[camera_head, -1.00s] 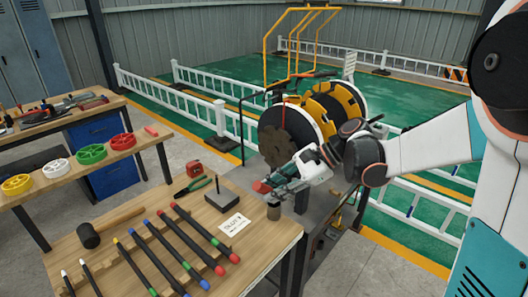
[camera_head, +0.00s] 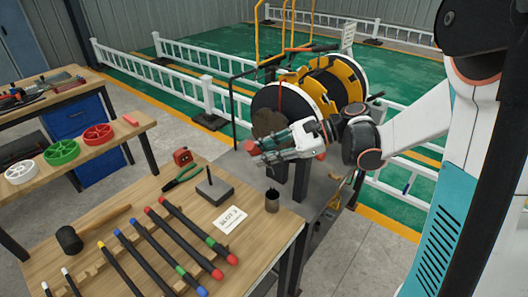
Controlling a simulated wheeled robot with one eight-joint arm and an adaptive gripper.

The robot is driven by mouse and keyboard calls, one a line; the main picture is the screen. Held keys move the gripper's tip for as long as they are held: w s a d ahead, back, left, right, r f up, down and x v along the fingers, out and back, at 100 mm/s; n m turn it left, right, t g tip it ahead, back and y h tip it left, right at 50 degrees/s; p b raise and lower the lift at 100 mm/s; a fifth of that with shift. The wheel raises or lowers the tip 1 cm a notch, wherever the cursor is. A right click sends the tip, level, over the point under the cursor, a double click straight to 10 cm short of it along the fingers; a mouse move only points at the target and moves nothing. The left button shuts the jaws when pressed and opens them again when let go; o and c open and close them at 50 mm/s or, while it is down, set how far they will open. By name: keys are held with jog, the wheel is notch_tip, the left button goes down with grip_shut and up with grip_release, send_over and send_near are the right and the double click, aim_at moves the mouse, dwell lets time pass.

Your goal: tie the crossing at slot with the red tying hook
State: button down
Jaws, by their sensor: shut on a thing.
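My gripper (camera_head: 283,151) is shut on a red thing (camera_head: 253,150), seemingly the red tying hook, and holds it above the back right of the wooden table (camera_head: 262,243). Red shows at the fingertips; the hook's shaft and tip cannot be made out. A small dark cup (camera_head: 272,200) stands below, apart from the gripper. A white card (camera_head: 232,219) with small lettering, seemingly starting with "SLOT", lies on the table. Dark rods with coloured ends (camera_head: 200,229) lie across the table. I cannot make out which crossing is meant.
A large black and yellow reel (camera_head: 335,88) stands behind my gripper. A grey block with a pin (camera_head: 214,191), green pliers (camera_head: 183,177), a red tape measure (camera_head: 183,157) and a mallet (camera_head: 70,239) lie on the table. Coloured spools (camera_head: 61,151) sit on the left bench. White railings (camera_head: 180,72) stand behind.

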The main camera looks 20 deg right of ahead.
notch_tip(320, 180, down, 7)
jog(key=b, duration=0.5)
jog(key=shift+r, duration=0.2)
jog(key=shift+r, duration=0.1)
dwell(0.5)
jog(key=shift+r+p, duration=2.4)
jog(key=shift+r, duration=1.1)
jog(key=shift+f, duration=0.15)
